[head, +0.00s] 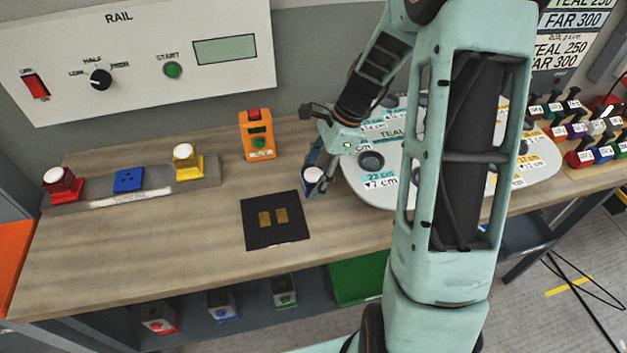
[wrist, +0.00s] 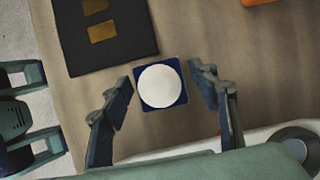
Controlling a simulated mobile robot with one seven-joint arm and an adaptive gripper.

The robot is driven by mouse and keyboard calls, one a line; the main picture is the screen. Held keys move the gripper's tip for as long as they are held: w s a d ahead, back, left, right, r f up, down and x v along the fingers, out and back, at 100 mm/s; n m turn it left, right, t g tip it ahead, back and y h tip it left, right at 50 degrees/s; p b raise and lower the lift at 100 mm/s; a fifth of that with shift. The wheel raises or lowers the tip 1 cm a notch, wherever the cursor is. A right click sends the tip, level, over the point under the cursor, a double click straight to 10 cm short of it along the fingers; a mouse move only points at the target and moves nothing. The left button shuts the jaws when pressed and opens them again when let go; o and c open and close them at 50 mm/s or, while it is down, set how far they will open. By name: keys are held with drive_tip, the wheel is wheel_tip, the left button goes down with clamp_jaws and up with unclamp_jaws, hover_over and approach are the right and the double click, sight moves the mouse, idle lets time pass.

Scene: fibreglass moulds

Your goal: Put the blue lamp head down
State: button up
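The blue lamp head (head: 309,178) is a blue square block with a round white top. It is upright at the tabletop, just right of the black mat (head: 258,239); whether it touches the wood cannot be told. In the wrist view the lamp head (wrist: 161,86) lies between the two fingers of my gripper (wrist: 163,80), with narrow gaps seen on both sides. My gripper (head: 318,172) is open around it, and the near finger partly hides it in the head view.
A grey strip (head: 205,183) at the left holds a red lamp (head: 62,184), a blue socket base (head: 128,180) and a yellow lamp (head: 187,163). An orange device (head: 257,136) stands behind. Bare wood surrounds the mat.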

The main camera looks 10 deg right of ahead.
drive_tip(key=c, duration=1.2)
drive_tip(key=shift+r, duration=0.15)
